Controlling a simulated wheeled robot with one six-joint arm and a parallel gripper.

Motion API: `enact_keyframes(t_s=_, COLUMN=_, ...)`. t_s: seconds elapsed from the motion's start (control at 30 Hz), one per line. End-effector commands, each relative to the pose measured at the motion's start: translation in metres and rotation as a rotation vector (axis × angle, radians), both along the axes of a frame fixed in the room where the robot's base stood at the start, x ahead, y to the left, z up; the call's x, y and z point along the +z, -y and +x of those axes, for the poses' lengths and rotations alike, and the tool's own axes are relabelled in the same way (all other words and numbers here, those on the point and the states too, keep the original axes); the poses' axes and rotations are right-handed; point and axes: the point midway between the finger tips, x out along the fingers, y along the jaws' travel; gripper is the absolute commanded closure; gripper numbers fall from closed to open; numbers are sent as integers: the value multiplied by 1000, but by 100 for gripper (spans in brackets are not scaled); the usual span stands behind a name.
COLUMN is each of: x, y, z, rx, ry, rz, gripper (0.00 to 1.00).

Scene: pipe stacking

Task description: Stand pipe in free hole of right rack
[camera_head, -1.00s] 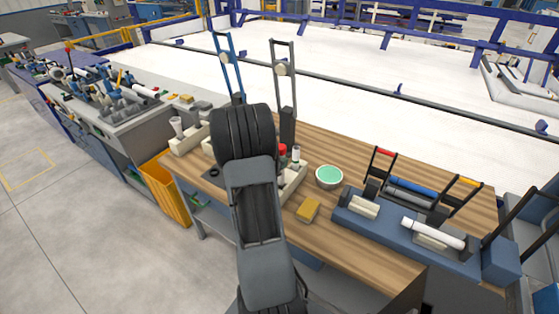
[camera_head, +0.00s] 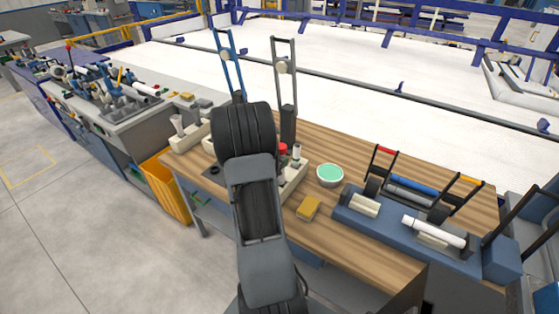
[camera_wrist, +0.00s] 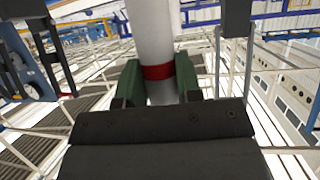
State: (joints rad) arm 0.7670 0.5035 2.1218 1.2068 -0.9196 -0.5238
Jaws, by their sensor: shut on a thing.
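In the wrist view, my gripper (camera_wrist: 158,88) has its green fingers closed on both sides of a white pipe (camera_wrist: 153,35) with a red band. The pipe runs up out of the top of the picture; its far end is not visible. In the head view my arm hides the gripper and most of what is below it. The right rack (camera_head: 296,184), a pale block, shows only in part beside my arm. A short white pipe (camera_head: 297,152) stands at it, next to a red piece (camera_head: 282,150). I cannot see a free hole.
A pale left rack (camera_head: 184,144) with a white upright piece stands at the table's left end.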

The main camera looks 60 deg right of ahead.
Motion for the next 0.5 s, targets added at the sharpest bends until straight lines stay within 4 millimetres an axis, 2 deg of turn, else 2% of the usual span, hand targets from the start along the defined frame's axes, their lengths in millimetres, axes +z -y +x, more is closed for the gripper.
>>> enact_keyframes(t_s=0.5, x=-4, y=0, z=0, rx=0, ry=0, rz=0, gripper=91)
